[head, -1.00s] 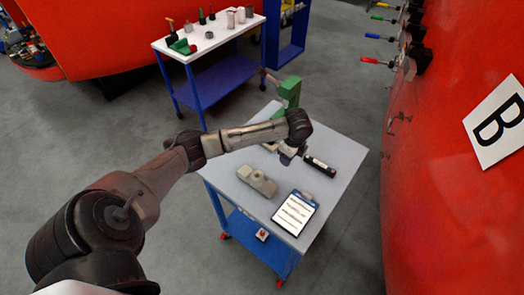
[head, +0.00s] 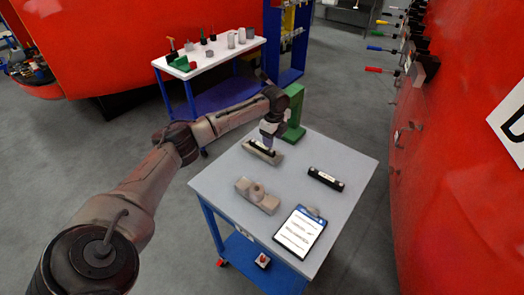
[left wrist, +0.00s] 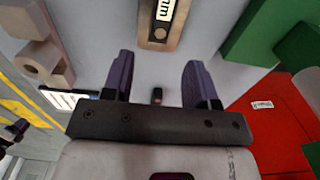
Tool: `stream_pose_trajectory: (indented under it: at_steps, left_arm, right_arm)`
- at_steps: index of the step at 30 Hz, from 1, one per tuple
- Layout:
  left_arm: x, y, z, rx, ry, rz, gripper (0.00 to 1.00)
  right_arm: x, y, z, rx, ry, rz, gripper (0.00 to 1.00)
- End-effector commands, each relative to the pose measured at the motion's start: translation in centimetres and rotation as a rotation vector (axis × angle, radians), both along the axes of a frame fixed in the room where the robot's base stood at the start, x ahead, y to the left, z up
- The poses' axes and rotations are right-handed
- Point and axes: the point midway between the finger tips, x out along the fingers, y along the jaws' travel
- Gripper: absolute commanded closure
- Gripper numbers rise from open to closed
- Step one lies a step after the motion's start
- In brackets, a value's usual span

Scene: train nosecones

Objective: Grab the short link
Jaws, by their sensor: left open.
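Two dark bars with white labels are on the table, and I cannot tell from the labels which is the short link. One dark bar (head: 261,147) lies on a beige base (head: 275,160) near the table's far left edge. The other dark bar (head: 325,179) lies on the bare tabletop to the right. My left gripper (head: 268,141) is above the bar on the base, its fingers pointing down. In the left wrist view the open fingers (left wrist: 158,78) are empty, and a labelled beige-and-dark piece (left wrist: 160,22) shows beyond them, its label ending in "mm".
A green stand (head: 294,112) rises close behind my left gripper. A beige block with a round boss (head: 257,194) and a clipboard (head: 299,231) lie at the table's front. The red wall with hanging tools is on the right. A second cart (head: 215,50) stands behind.

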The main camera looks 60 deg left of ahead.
Motion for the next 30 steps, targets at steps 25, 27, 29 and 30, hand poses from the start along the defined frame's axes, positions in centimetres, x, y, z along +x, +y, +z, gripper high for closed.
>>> stream_pose_trajectory:
  at_steps: [25,27,29,30]
  left_arm:
    - [0.0,-0.3,-6.6,0.002,0.001,0.000,0.47]
    - [0.0,-0.2,-6.5,0.002,0.001,0.000,0.47]
    - [0.0,-0.2,-6.5,0.002,0.001,0.000,0.47]
    - [0.0,-0.2,-6.5,0.002,0.001,0.000,0.47]
  right_arm:
    - [0.0,0.3,-1.7,0.011,0.001,-0.008,0.57]
    - [0.0,0.3,-1.6,0.011,0.001,-0.008,0.57]
    - [0.0,0.3,-1.6,0.010,0.000,-0.007,0.57]
    - [0.0,0.3,-1.6,0.009,0.000,-0.006,0.57]
